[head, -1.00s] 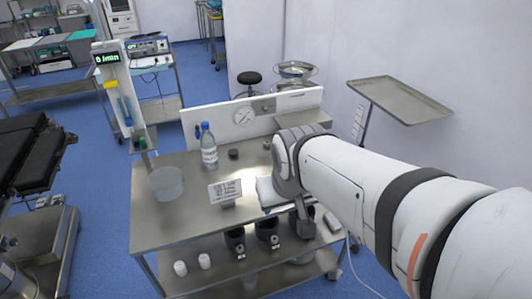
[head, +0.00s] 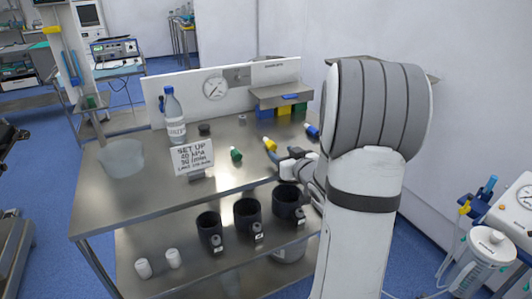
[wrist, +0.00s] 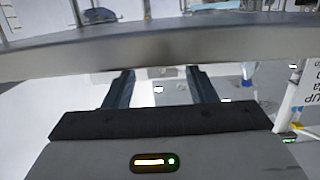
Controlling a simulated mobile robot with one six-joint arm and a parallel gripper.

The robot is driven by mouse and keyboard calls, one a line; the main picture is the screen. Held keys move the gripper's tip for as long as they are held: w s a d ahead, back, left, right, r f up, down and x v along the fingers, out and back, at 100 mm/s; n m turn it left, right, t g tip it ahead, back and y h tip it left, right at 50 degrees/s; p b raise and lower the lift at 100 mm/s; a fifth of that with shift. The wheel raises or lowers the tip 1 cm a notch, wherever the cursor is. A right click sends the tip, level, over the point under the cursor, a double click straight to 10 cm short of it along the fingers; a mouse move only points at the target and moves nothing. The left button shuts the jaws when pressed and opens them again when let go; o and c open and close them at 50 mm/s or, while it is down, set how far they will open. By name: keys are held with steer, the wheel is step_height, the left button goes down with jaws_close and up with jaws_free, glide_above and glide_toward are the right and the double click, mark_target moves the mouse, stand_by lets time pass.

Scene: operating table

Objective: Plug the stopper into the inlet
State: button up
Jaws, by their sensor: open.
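I cannot tell for certain which thing is the stopper or the inlet. Green (head: 236,154), yellow (head: 270,144) and blue (head: 311,130) small capped pieces lie on the steel table. A dark round cap (head: 204,129) and a small grey piece (head: 242,120) sit farther back. My gripper (head: 290,160) is low at the table's right front, near the yellow piece, partly hidden by my arm. In the wrist view my gripper (wrist: 160,88) has its two fingers wide apart, with nothing visibly held. A grey metal bar (wrist: 160,48) crosses beyond them.
A water bottle (head: 174,115), a clear bowl (head: 122,158) and a set-up sign (head: 192,157) stand on the left. A raised shelf (head: 282,94) has coloured blocks beneath it. Black cups (head: 247,215) sit on the lower shelf. A suction unit (head: 490,245) is at right.

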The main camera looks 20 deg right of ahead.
mark_target(273, 146)
steer(key=w, duration=0.5)
steer(key=w+f, duration=0.1)
steer(key=w, duration=0.1)
steer(key=shift+w+a+b, duration=0.15)
steer(key=shift+w+b, duration=0.05)
steer(key=shift+b, duration=0.1)
steer(key=c, duration=1.1)
